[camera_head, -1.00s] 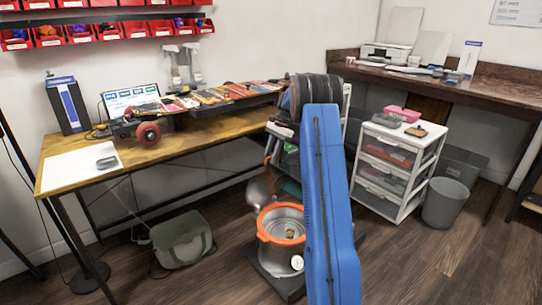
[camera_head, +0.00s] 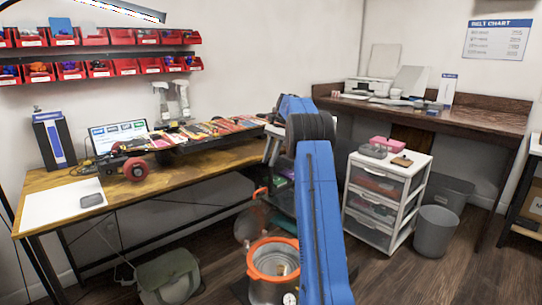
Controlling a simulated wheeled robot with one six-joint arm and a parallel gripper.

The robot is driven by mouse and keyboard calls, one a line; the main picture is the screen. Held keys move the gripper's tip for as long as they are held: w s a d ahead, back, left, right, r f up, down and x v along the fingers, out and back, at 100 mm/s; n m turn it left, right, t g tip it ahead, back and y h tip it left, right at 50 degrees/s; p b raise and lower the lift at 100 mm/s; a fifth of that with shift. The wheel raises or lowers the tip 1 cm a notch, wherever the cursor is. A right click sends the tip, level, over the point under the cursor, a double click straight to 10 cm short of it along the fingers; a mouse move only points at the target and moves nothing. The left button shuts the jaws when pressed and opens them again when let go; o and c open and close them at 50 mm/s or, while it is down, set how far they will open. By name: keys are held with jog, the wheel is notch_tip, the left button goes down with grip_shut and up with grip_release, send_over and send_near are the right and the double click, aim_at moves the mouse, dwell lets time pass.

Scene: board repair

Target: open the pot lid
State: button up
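Whether the lid is hinged to the pot I cannot tell. My blue arm rises in front of the pot's right side and hides part of that area. My gripper is not visible.
A white drawer unit (camera_head: 385,200) and a grey bin (camera_head: 436,230) stand to the right. A green bag (camera_head: 168,277) lies under the bench. Floor is clear at lower right.

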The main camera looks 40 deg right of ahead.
jog(key=shift+v, duration=0.9)
jog(key=shift+a, duration=0.1)
grip_shut()
jog(key=s+a+f+n+t+h, duration=0.1)
jog(key=s+a+f+t+h, duration=0.3)
jog(key=s+a, duration=0.25)
jog(key=s+a+f+n+t+h, duration=0.25)
jog(key=s+a+f+h, duration=0.2)
jog(key=s, duration=0.35)
jog(key=w+f, duration=0.6)
jog(key=w, duration=0.3)
jog(key=shift+w+d+f+t+y, duration=0.25)
jog(key=shift+d+f+t+y, duration=0.1)
jog(key=shift+f+t, duration=0.1)
